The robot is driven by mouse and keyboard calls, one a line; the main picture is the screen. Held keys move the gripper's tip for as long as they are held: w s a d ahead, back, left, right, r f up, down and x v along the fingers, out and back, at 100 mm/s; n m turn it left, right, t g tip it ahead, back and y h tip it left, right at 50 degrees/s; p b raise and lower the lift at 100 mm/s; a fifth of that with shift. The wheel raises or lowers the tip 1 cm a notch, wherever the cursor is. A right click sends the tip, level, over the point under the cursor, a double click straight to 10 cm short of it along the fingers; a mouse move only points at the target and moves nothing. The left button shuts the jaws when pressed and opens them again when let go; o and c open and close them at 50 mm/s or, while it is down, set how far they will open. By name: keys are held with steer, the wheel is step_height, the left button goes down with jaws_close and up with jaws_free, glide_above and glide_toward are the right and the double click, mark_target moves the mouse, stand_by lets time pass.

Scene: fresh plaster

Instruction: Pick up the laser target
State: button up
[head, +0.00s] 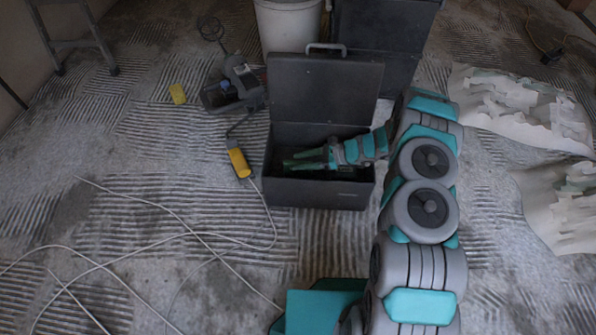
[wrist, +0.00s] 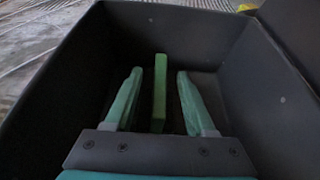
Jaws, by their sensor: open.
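The laser target (wrist: 160,92), a thin upright green plate seen nearly edge-on, stands inside the dark toolbox (head: 316,194). My gripper (wrist: 160,72) is open inside the box, with one green finger on each side of the plate. A gap shows on both sides, so the fingers appear apart from it. In the head view my gripper (head: 298,162) reaches into the box from the right. There I cannot tell the plate from the green fingers. The foot of the plate is hidden behind my gripper's body in the wrist view.
The box walls (wrist: 60,80) rise close around my gripper, and its lid (head: 325,92) stands open behind. A white bucket (head: 288,27) is at the back. A power tool (head: 235,85) and a yellow block (head: 238,163) with a cable are left. Crumpled sheeting (head: 520,108) lies right.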

mark_target(288, 165)
steer(key=x, duration=0.4)
steer(key=shift+a, duration=0.1)
jaws_close()
stand_by(0.3)
